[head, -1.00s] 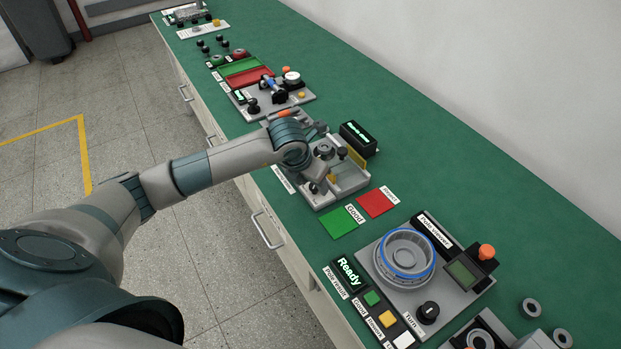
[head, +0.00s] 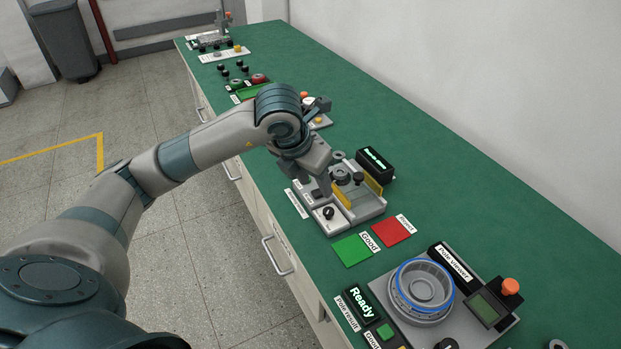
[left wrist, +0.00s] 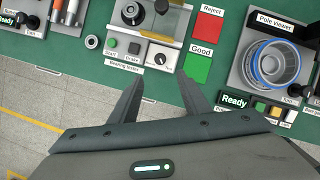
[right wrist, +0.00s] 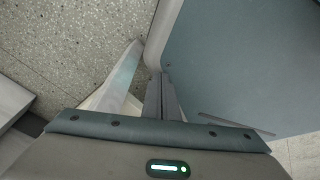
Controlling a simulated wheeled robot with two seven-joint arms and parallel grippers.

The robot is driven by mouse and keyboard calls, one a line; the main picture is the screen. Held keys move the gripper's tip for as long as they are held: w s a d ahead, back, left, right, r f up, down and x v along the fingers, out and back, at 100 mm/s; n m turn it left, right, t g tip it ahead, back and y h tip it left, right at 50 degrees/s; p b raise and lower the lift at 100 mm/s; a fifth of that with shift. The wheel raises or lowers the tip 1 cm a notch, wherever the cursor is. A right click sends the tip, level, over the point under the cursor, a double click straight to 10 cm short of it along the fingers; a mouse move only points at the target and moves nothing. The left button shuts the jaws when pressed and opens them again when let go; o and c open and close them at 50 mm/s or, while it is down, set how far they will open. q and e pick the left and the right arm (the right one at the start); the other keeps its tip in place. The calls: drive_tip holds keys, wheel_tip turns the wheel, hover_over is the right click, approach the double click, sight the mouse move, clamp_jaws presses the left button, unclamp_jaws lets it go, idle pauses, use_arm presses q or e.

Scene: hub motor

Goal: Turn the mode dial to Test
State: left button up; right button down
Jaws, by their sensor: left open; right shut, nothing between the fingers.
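The bearing tester (head: 360,208) is a light grey unit with a yellow-edged fixture, standing mid-bench. A black dial (head: 328,212) sits on the white panel at its front corner. The dial also shows in the left wrist view (left wrist: 160,57), beside the Start and Brake buttons; its position marks are too small to read. My left gripper (head: 322,188) is open and empty, above the front of the tester. In the left wrist view its fingertips (left wrist: 160,84) lie on either side below the dial, apart from it. My right gripper (right wrist: 161,92) is shut and empty, away from the bench.
A black display box (head: 375,163) stands behind the tester. A green Good mat (head: 352,250) and a red Reject mat (head: 391,231) lie to its right. The pole viewer (head: 465,312) stands nearer, beside a Ready display (head: 361,301).

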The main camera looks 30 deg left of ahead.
use_arm(q)
drive_tip(key=shift+v, duration=1.45)
use_arm(e)
drive_tip(key=shift+w+a+t, duration=0.15)
drive_tip(key=shift+w+a, duration=0.05)
drive_tip(key=shift+w, duration=0.3)
drive_tip(key=shift+w+a+t, duration=0.15)
drive_tip(key=shift+w+a, duration=0.05)
drive_tip(key=shift+w, duration=0.3)
use_arm(q)
drive_tip(key=shift+f, duration=0.1)
use_arm(e)
drive_tip(key=shift+s, duration=0.1)
